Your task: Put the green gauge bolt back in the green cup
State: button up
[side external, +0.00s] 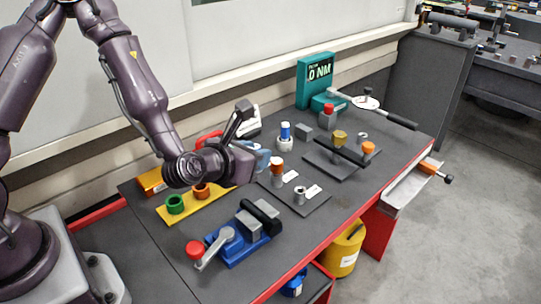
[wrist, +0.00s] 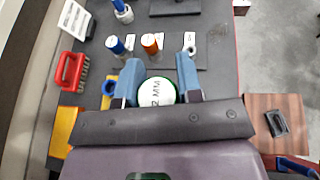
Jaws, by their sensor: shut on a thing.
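The green gauge bolt (wrist: 157,93) shows end-on in the wrist view as a round white face marked "MM" with a green rim. It sits between the two blue fingers of my gripper (wrist: 160,82), which is shut on it. In the side view my gripper (side external: 262,160) is above the bench, right of the yellow holder, and the bolt cannot be made out there. The green cup (side external: 175,203) stands on the yellow holder (side external: 183,212), left of an orange cup (side external: 201,190). I cannot make out the green cup in the wrist view.
A blue vise (side external: 235,248) with a red-knobbed lever stands in front. A red brush (wrist: 70,72) lies left in the wrist view. A teal gauge (side external: 315,75) stands behind.

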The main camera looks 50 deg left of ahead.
jog(key=a+n+y, duration=0.1)
jog(key=a+y, duration=0.1)
jog(key=a, duration=0.7)
jog(key=m+h, duration=0.7)
jog(key=h, duration=0.2)
send_over(181, 199)
notch_tip(181, 199, down, 3)
jog(key=shift+f+g, duration=0.1)
jog(key=shift+g, duration=0.2)
jog(key=shift+a, duration=0.1)
jog(key=shift+f, duration=2.9)
jog(key=shift+f, duration=1.8)
